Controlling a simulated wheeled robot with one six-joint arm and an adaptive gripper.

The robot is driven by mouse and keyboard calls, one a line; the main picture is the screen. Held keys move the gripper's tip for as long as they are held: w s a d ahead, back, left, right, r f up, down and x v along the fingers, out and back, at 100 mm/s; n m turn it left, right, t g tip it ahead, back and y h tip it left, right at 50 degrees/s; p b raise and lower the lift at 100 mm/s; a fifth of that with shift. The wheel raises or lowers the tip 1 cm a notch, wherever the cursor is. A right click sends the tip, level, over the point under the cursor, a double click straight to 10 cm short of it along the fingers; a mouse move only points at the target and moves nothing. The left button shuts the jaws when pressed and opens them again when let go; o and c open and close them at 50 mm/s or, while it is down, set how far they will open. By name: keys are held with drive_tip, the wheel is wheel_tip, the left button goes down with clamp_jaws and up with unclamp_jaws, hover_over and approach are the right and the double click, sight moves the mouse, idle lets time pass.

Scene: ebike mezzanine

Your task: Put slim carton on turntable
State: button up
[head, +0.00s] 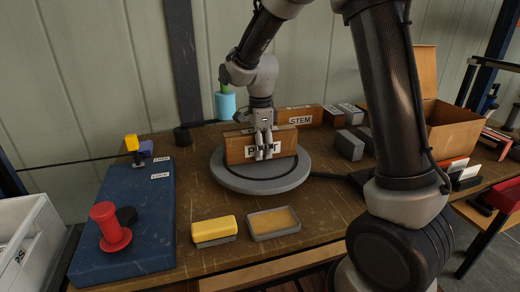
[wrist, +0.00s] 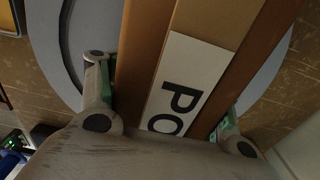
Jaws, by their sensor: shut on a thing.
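A slim brown carton (head: 237,152) with a white label is between my gripper's fingers, standing on its long edge over the grey round turntable (head: 232,182). My gripper (head: 264,153) points down and is shut on the carton, hiding part of its label. In the wrist view the carton (wrist: 216,22) runs between the two fingers, and its label reads "PO" before my gripper hides the rest. The turntable (wrist: 55,45) shows beneath it there. I cannot tell whether the carton's lower edge touches the plate or hovers just above it.
A carton labelled STEM (head: 312,117) lies behind the turntable, with grey boxes (head: 349,145) at right. A yellow-topped block (head: 213,229) and a shallow tray (head: 272,237) lie in front. A blue board (head: 150,205) with a red knob (head: 109,226) is left; an open cardboard box (head: 447,125) right.

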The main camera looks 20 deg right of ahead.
drive_tip(key=shift+f, duration=0.25)
drive_tip(key=shift+f, duration=0.1)
drive_tip(key=o, duration=1.5)
